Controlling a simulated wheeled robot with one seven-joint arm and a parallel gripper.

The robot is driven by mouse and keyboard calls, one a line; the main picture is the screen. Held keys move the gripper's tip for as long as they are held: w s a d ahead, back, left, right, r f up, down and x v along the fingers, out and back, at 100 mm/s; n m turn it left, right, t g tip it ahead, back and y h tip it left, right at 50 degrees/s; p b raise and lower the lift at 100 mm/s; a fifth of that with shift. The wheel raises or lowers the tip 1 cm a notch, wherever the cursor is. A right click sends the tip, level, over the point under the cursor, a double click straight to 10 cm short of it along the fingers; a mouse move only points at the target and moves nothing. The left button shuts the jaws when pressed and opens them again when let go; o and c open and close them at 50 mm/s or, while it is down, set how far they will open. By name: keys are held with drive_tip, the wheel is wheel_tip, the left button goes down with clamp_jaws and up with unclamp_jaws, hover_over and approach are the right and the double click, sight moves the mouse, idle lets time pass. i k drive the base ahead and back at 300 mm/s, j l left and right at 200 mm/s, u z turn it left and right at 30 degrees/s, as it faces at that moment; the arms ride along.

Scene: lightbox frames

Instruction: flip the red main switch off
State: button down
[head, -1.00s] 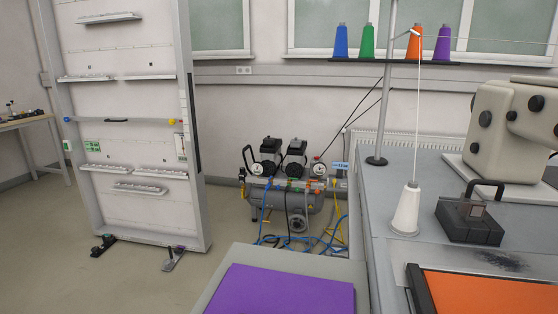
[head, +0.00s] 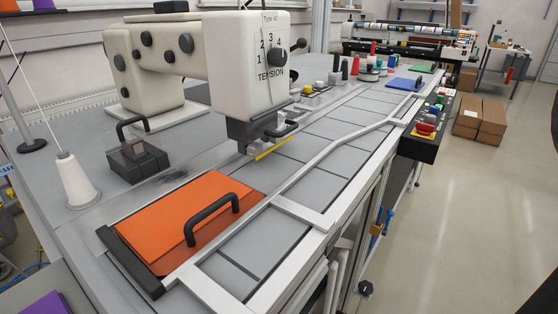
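A black control box (head: 428,127) hangs on the right front edge of the sewing machine's table in the head view. A large red knob on a yellow plate (head: 426,129) sits at its near end; it looks like the red main switch, but I cannot read its position. Several smaller coloured buttons, green, blue and red among them, sit farther along the box. My gripper is not in view.
The grey machine table (head: 315,125) carries a white sewing head (head: 247,65), an orange fabric piece (head: 165,215) under a black-handled frame, and a white thread cone (head: 75,182). Cardboard boxes (head: 480,120) stand on the floor beyond the control box.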

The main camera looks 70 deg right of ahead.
sight(424, 129)
drive_tip(key=z, duration=2.55)
